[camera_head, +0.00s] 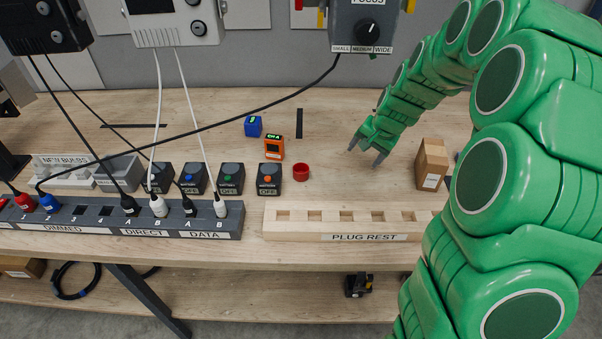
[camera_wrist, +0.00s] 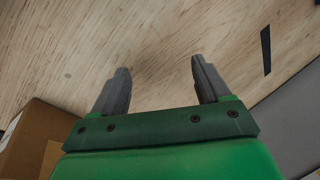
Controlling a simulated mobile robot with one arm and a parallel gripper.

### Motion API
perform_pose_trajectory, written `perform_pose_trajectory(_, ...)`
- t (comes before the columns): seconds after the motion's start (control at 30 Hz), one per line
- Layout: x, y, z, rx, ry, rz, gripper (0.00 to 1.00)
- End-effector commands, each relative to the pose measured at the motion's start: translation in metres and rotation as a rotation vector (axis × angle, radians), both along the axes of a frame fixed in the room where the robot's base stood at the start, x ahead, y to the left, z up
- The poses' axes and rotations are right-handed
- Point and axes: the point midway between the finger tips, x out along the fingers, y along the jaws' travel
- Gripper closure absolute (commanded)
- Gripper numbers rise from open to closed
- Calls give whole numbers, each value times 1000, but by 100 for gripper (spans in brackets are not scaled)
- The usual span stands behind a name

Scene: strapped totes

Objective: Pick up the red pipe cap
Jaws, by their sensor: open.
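The red pipe cap (camera_head: 301,172) is a short, round red piece on the wooden bench in the head view. It stands to the right of a black switch box and behind the plug rest. My gripper (camera_head: 366,157) is open and empty above the bench, to the right of the cap and apart from it. In the wrist view, the two grey fingers of my gripper (camera_wrist: 162,85) are spread over bare wood. The red cap does not show in the wrist view.
An orange device (camera_head: 274,148) and a blue cube (camera_head: 253,126) stand behind the cap. The wooden plug rest (camera_head: 290,228) lies along the front edge. A cardboard box (camera_head: 431,164) stands right of my gripper. A black cable (camera_head: 230,118) crosses the bench. Wood between cap and gripper is clear.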

Motion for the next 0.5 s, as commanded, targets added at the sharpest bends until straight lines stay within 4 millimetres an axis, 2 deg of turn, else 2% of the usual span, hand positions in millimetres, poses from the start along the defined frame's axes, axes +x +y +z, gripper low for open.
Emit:
perform_pose_trajectory(0.07,1,1,2,91,40,-128,24)
perform_pose_trajectory(0.2,-6,19,-4,312,162,-374,24)
perform_pose_trajectory(0.5,-30,68,-18,749,469,-711,24)
